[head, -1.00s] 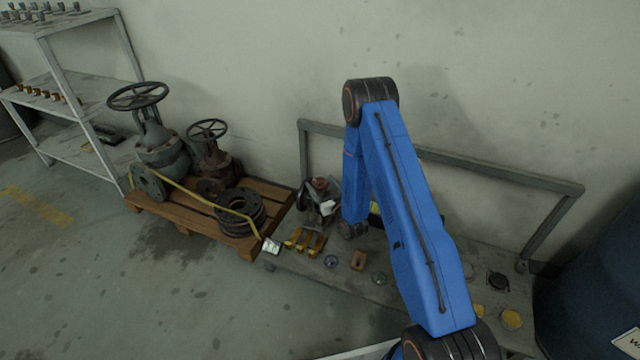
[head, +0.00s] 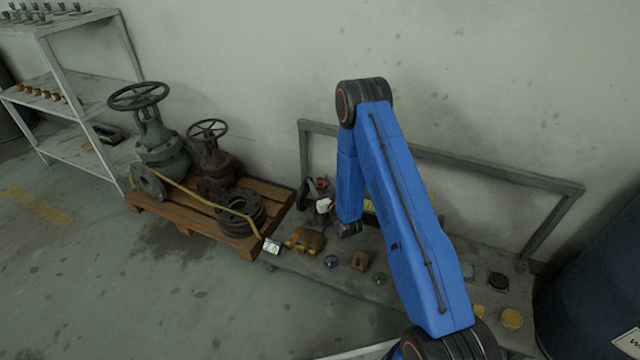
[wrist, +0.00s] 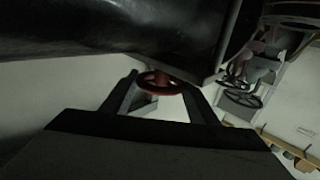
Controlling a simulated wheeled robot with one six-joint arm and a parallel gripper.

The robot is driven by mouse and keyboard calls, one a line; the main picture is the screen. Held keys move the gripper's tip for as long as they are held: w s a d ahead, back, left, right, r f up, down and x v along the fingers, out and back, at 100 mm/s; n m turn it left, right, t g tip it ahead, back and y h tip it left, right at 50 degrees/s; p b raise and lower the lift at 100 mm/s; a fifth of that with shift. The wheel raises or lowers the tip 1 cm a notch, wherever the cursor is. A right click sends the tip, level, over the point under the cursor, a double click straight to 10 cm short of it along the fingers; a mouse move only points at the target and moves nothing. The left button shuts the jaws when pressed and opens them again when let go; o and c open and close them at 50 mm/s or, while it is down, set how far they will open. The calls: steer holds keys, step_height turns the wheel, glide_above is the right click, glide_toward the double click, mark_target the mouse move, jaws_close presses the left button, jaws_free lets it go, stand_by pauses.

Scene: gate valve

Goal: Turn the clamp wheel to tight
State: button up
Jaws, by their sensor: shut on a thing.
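The red clamp wheel (wrist: 158,82) shows in the wrist view between the two fingers of my gripper (wrist: 160,90). The gripper is shut on it, with a finger at each side of the wheel. A large dark rounded body fills the top of that view, beside the wheel. In the head view a small red part (head: 321,183) sits on a grey metal fitting (head: 318,213) on the low cart, just left of my blue arm. My fingers cannot be made out in the head view. No tight mark on the wheel is readable.
A wooden pallet (head: 180,226) with two valves and flanges stands left of the grey cart (head: 315,268). Yellow parts (head: 305,240) and small blocks lie on the cart. A rail (head: 470,168) runs behind, a blue drum (head: 595,275) stands right, and a shelf (head: 65,80) far left.

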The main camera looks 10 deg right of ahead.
steer(key=shift+m+h, duration=1.05)
steer(key=shift+h, duration=0.6)
steer(key=shift+m+h, duration=1.05)
steer(key=shift+h, duration=0.6)
steer(key=o, duration=1)
steer(key=shift+o, duration=0.2)
steer(key=shift+a, duration=0.1)
steer(key=s+a, duration=0.3)
steer(key=s, duration=1.4)
